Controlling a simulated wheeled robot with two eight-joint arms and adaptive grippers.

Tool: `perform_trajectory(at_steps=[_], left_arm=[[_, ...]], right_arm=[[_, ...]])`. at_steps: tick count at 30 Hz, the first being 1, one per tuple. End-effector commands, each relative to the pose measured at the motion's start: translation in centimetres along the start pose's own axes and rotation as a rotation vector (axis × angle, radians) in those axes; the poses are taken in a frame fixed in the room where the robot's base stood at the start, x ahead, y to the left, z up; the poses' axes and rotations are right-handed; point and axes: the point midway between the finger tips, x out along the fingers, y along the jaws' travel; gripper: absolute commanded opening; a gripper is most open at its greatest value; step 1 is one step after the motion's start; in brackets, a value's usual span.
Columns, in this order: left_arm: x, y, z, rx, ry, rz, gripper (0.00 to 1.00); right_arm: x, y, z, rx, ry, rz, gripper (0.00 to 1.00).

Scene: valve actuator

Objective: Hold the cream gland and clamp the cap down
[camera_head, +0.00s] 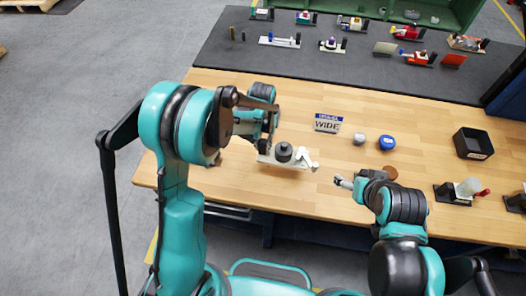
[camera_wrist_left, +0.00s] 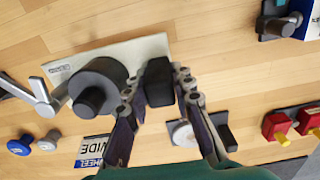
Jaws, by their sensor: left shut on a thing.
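The cream gland (camera_head: 267,158) lies on the wooden table as a cream base plate, and it also shows in the left wrist view (camera_wrist_left: 142,48). A dark grey round cap (camera_head: 284,152) with a narrower knob stands on it; the cap also shows in the left wrist view (camera_wrist_left: 97,87). A pale clamp lever (camera_head: 307,158) is at the plate's right end, and the wrist view shows it (camera_wrist_left: 42,97) tilted away from the cap. My left gripper (camera_wrist_left: 160,85) is shut on the gland's black end block. My right gripper (camera_head: 343,182) is apart from the gland, to its right; its jaw opening is unclear.
A WIDE sign (camera_head: 328,123), a grey knob (camera_head: 359,139) and a blue knob (camera_head: 387,143) stand behind to the right. A black bin (camera_head: 473,144) is farther right. Several small fixtures sit on the dark rear mat (camera_head: 240,60). Table between gland and sign is clear.

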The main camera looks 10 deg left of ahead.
Motion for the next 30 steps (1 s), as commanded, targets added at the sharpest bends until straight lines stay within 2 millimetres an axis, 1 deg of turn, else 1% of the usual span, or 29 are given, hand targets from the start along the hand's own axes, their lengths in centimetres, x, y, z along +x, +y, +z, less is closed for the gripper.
perform_trajectory(at_steps=[1,3,5,9,12,24,30], left_arm=[[-0.4,0.0,0.0,0.000,0.000,0.001,0.00],[0.1,0.0,-0.1,0.000,0.000,0.001,0.00],[1.2,0.0,-0.2,0.000,0.000,0.002,0.00],[4.0,0.0,-0.1,0.000,0.001,0.003,0.00],[5.2,0.0,0.0,0.000,0.001,0.004,0.00],[7.0,0.0,0.0,0.000,0.001,0.004,0.00],[7.5,0.0,0.0,0.000,0.001,0.004,0.00]], right_arm=[[0.0,0.0,0.0,0.000,0.000,0.000,0.80],[0.0,0.0,0.0,0.000,0.000,0.000,0.80],[0.0,0.0,0.0,0.000,0.000,0.000,0.80],[0.0,0.0,0.0,0.000,0.000,0.000,0.80],[0.0,0.0,0.0,0.000,0.000,0.000,0.80],[0.0,0.0,0.0,0.000,0.000,0.000,0.80],[0.0,0.0,0.0,0.000,0.000,0.000,0.80]])
